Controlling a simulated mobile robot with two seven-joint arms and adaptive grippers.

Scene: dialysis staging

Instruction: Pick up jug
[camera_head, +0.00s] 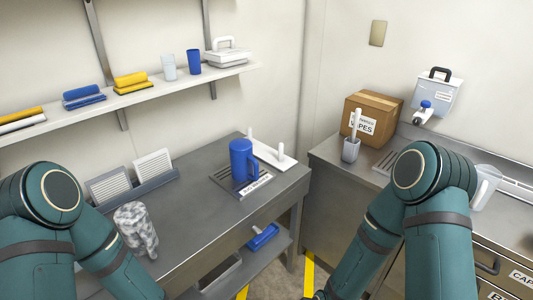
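A blue jug (240,161) with a handle on its right side stands upright on a dark grate with a white label on the left steel table (195,185). A second, translucent jug-like vessel (484,187) stands on the right counter, partly hidden behind my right arm. Both of my green arms show in the foreground and run down out of the bottom of the picture. Neither gripper shows, and nothing is seen touching the blue jug.
A white tray with upright posts (270,155) lies right behind the blue jug. A marbled cylinder (135,228) and a rack of white panels (132,183) stand to the left. A wipes carton (372,112) and a grey cup (351,150) stand on the right counter. A gap separates table and counter.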

